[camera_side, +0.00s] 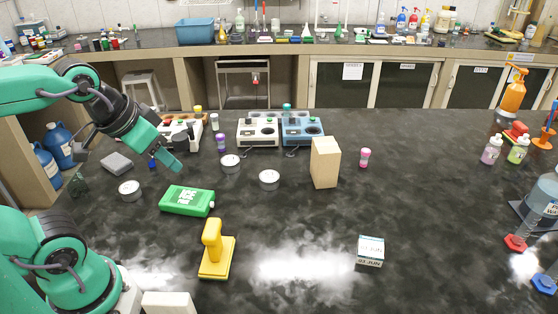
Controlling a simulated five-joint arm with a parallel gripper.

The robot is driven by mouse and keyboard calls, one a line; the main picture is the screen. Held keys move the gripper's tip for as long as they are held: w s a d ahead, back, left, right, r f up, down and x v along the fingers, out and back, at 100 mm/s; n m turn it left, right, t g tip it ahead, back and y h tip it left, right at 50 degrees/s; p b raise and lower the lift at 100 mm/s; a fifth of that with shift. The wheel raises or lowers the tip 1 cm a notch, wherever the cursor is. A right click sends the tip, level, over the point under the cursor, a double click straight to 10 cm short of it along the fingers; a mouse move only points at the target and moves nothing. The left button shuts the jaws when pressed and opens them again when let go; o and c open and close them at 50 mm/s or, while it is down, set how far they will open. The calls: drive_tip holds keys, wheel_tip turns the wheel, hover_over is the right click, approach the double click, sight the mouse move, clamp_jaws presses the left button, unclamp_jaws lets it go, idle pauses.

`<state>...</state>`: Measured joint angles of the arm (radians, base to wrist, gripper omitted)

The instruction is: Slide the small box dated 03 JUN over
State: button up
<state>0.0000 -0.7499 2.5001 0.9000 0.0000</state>
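The small box (370,251) dated 03 JUN sits on the dark bench top, right of centre and toward the front. It is white with a dark teal band near its top, and its date print faces the camera. My gripper (174,163) is at the left, above the bench near the green bottle, far to the left of the box and apart from it. Its fingers look close together, but the angle does not show whether they are open or shut. I see nothing held in it.
A green bottle (187,200) lies below my gripper. A yellow stamp-like tool (216,250) stands between my arm and the box. A tan block (325,162) and a pink-capped vial (365,158) stand behind the box. The bench around the box is clear.

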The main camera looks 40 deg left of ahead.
drive_tip(key=shift+w+d, duration=0.1)
drive_tip(key=shift+w, duration=0.1)
clamp_jaws()
drive_tip(key=w+d+f+m+g+h, duration=0.1)
drive_tip(key=w+d+f+m, duration=0.15)
drive_tip(key=w+d, duration=0.35)
drive_tip(key=w+d+f+m+g, duration=0.1)
drive_tip(key=w+d+f+m, duration=0.2)
drive_tip(key=w, duration=0.5)
drive_tip(key=w+d+f+m, duration=0.1)
drive_tip(key=d+f, duration=0.3)
drive_tip(key=f, duration=0.1)
drive_tip(key=w+d+f+m+g, duration=0.1)
drive_tip(key=w+d+f, duration=0.1)
drive_tip(key=d+f, duration=0.2)
drive_tip(key=w+d+f+m+g, duration=0.1)
drive_tip(key=w+d+f, duration=0.1)
drive_tip(key=d+f, duration=0.3)
drive_tip(key=shift+d+f+m, duration=0.25)
drive_tip(key=shift+d+f, duration=0.1)
drive_tip(key=shift+d, duration=0.15)
